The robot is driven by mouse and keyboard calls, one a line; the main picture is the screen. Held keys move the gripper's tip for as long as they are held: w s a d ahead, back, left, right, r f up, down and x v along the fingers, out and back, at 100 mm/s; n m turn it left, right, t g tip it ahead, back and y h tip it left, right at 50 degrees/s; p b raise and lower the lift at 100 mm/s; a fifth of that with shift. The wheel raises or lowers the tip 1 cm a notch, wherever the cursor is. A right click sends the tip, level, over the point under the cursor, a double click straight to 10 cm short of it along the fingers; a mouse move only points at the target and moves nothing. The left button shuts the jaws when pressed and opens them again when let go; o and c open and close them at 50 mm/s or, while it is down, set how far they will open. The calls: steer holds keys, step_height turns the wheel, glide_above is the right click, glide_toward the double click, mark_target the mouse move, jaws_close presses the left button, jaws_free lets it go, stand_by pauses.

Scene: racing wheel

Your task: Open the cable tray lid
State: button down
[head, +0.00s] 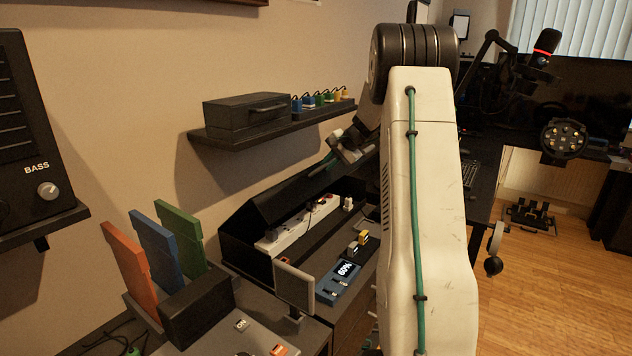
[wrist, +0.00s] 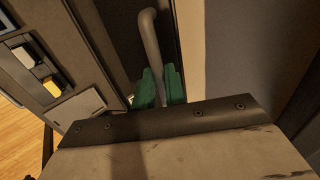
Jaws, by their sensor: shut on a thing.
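The cable tray (head: 232,246) is a long black box on the desk by the wall. Its black lid (head: 268,204) is raised and tilted, and a white power strip (head: 284,236) shows inside beneath it. My gripper (head: 325,164) is at the far end of the lid, partly hidden behind my arm in the head view. In the wrist view, the green fingertips (wrist: 160,88) are shut on a grey curved handle (wrist: 150,40) against the dark lid surface. The handle cannot be made out in the head view.
A wall shelf (head: 222,135) with a black case (head: 245,112) and several coloured plugs hangs above the tray. A blue device with a lit display (head: 340,281) and a small upright panel (head: 294,287) stand in front. Orange, blue and green slabs (head: 160,250) stand at left.

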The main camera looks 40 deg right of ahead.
steer(key=shift+w+a+r, duration=0.2)
steer(key=shift+w+r, duration=0.55)
steer(key=shift+r, duration=0.05)
steer(key=shift+w+a+r, duration=0.15)
steer(key=shift+w+r, duration=0.6)
steer(key=shift+r, duration=0.05)
steer(key=c, duration=1.5)
jaws_free()
steer(key=shift+o, duration=0.2)
steer(key=v, duration=0.7)
steer(key=shift+s+r, duration=0.25)
steer(key=shift+r, duration=0.05)
